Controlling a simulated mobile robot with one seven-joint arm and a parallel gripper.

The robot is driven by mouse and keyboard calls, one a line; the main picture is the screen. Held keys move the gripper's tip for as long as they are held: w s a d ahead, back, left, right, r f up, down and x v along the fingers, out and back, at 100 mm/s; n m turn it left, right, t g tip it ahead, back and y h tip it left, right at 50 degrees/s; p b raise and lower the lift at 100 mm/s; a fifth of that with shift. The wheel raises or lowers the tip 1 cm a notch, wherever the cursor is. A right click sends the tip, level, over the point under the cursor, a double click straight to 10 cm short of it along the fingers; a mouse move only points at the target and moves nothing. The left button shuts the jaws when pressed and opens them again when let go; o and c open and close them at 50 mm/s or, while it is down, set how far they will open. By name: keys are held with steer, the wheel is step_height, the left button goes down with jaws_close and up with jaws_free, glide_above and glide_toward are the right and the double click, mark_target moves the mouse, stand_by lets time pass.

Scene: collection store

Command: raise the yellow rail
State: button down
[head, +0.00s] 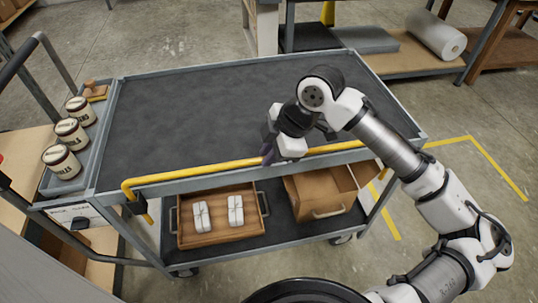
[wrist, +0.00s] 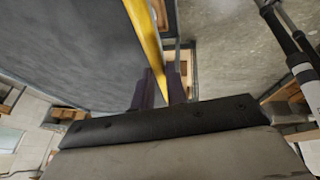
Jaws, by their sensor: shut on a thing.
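The yellow rail (head: 205,169) runs along the front edge of the grey cart (head: 350,158), about level with its dark top. Its left end bends down past a dark bracket. My gripper (head: 268,154) is at the rail near its middle, reaching in from the right. In the wrist view the rail (wrist: 146,40) passes between the two dark purple fingers of my gripper (wrist: 160,88), which are shut on it. My gripper and wrist hide a short stretch of the rail in the head view.
The cart's top is bare. Its lower shelf holds a wooden tray (head: 183,237) with two white tied bundles and an open cardboard box (head: 345,207). Several labelled jars (head: 62,162) stand in a side tray at left. Yellow floor lines (head: 495,168) lie on the right.

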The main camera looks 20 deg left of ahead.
step_height(320, 180, up, 10)
steer(key=p, duration=0.5)
steer(key=shift+w+r, duration=0.1)
steer(key=c, duration=1.4)
jaws_free()
steer(key=s+b+v, duration=0.1)
steer(key=v, duration=1.2)
steer(key=shift+w+d+r, duration=0.15)
steer(key=shift+w+r, duration=0.2)
steer(key=shift+w, duration=0.1)
